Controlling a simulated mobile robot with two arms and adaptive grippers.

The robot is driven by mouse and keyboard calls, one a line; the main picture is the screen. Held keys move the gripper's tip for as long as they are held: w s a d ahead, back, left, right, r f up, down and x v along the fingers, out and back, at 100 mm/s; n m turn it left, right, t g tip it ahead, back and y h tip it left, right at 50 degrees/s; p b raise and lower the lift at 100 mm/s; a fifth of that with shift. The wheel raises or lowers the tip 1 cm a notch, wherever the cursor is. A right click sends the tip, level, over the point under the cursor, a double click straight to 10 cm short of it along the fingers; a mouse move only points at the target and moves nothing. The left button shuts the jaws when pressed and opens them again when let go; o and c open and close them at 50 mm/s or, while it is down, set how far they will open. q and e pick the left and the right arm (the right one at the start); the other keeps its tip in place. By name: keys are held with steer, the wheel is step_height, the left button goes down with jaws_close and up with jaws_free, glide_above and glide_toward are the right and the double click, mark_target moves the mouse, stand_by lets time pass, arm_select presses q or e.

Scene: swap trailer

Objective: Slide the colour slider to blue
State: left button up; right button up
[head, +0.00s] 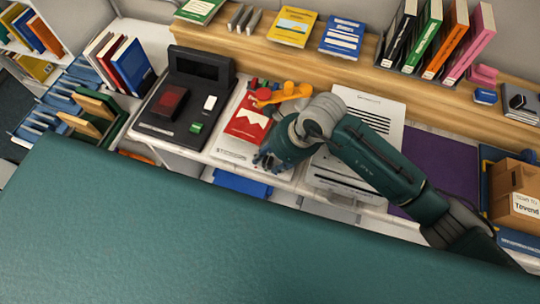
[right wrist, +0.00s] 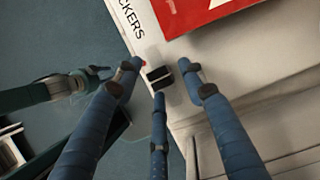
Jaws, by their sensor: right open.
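The colour slider shows in the right wrist view as a small black knob (right wrist: 159,74) at the edge of a white surface, with a bit of red just left of it. The lettering "CKERS" stands above it. My right gripper (right wrist: 160,80) is open, its three blue fingers spread around the knob; I cannot tell whether they touch it. In the head view my right gripper (head: 268,160) is over the front edge of the white counter, below a red-and-white sheet (head: 248,120), and hides the slider. At the left of the right wrist view, a teal arm part with dark fingers (right wrist: 97,72) looks like my left gripper.
A black card-terminal-like device (head: 170,105) stands left of the red sheet. Orange and red items (head: 285,92) lie behind my right wrist. Printed paper (head: 375,110) lies to the right. A wooden shelf with books (head: 440,40) runs behind. A cardboard box (head: 512,190) stands far right.

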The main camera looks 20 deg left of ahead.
steer(key=shift+r, duration=0.1)
jaws_close()
steer(key=d, duration=0.3)
steer(key=shift+w+d+b, duration=0.1)
steer(key=shift+d+b, duration=0.05)
steer(key=shift+b, duration=0.25)
steer(key=shift+d+r, duration=0.1)
jaws_free()
steer(key=v, duration=1.2)
